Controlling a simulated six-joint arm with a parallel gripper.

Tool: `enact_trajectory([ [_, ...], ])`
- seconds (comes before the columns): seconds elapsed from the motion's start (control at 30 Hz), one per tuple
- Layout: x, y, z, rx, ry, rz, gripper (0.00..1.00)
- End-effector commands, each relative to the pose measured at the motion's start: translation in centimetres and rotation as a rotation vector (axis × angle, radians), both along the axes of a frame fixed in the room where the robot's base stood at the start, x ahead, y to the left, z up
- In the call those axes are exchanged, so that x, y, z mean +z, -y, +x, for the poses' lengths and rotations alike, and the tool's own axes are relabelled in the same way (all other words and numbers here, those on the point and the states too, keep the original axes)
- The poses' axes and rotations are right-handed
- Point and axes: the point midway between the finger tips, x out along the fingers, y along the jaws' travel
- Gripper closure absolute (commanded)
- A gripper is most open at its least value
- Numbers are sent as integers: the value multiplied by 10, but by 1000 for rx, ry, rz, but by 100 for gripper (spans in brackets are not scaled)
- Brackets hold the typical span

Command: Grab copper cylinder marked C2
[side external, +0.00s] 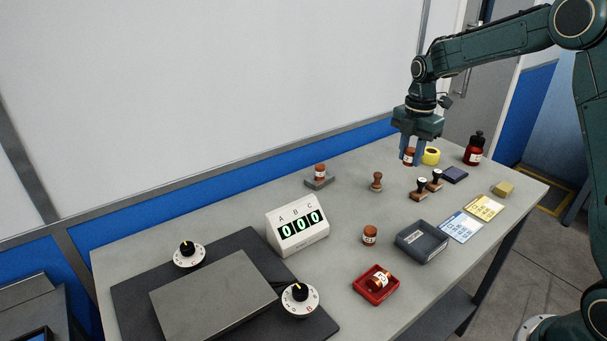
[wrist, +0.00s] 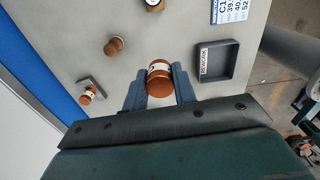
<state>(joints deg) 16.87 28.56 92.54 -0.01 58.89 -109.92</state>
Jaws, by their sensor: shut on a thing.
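My gripper (side external: 409,155) is shut on a copper cylinder (side external: 410,152) with a white label, in front of the yellow roll as the side view shows it. The wrist view also shows this held cylinder (wrist: 159,80) between my two fingers (wrist: 159,88). Its mark is too small to read. Another labelled copper cylinder (side external: 320,170) stands on a grey holder at the back. A third (side external: 370,235) stands on the table, and one more (side external: 378,282) lies tilted in a red tray (side external: 362,291). I cannot read which is C2.
The dark open tray (side external: 422,255) sits at the front, beside blue and yellow cards (side external: 460,227). Wooden stamps (side external: 418,190) stand near my gripper. A yellow roll (side external: 431,156) and a dark red bottle (side external: 474,151) are at the far right. A counter display (side external: 297,225) stands mid-table.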

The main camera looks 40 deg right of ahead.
Motion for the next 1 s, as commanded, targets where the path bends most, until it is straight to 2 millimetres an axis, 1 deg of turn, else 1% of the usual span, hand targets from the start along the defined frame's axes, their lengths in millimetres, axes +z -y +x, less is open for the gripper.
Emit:
enact_trajectory([
  [0.03, 12, 0, 1, 0, 6, -2, 100],
  [0.2, 40, 0, 1, 0, 4, -2, 100],
  [0.4, 58, 0, 0, 0, 2, -1, 100],
  [0.6, 63, 0, 0, 0, 0, 0, 100],
  [1.0, 63, 0, 0, 0, 1, 0, 100],
])
